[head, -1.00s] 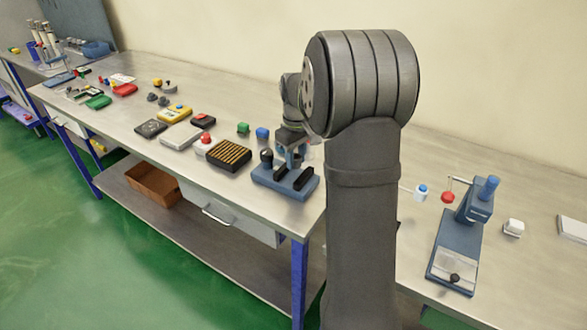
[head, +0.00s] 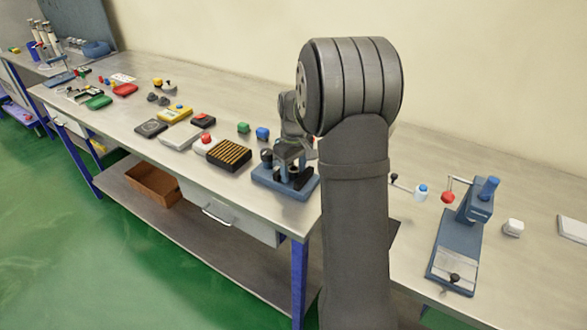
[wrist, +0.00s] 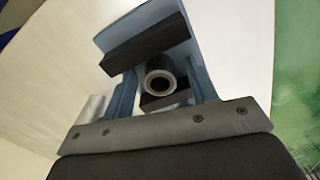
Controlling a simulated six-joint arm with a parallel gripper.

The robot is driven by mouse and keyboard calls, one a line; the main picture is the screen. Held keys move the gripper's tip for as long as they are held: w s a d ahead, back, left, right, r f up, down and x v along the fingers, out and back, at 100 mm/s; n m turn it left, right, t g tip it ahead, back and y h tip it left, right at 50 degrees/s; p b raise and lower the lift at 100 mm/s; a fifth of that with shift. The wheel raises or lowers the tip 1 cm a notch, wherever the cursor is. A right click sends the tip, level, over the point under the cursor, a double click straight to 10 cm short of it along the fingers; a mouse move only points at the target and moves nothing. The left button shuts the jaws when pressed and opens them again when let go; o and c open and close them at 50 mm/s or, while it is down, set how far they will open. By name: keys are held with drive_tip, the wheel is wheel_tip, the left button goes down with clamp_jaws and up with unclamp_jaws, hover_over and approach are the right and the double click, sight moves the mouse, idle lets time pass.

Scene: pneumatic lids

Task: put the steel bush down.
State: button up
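The steel bush (wrist: 160,84) is a short grey ring with a dark bore. In the wrist view it sits between the two blue fingers of my gripper (wrist: 163,80), which look closed on its sides. The bush is over a blue fixture (wrist: 110,36) with two black blocks, one on each side of the bush in this view. In the head view my gripper (head: 289,163) is low over the same blue fixture (head: 272,183). I cannot tell whether the bush touches the fixture. My arm and gripper hide the bush in the head view.
A box of brass-coloured pins (head: 228,155) stands just left of the fixture. A blue press (head: 455,250) stands to the right. The bench's front edge is close to the fixture.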

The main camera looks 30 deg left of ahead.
drive_tip(key=shift+r, duration=0.1)
wheel_tip(320, 180, up, 12)
idle(0.6)
drive_tip(key=shift+f, duration=4.15)
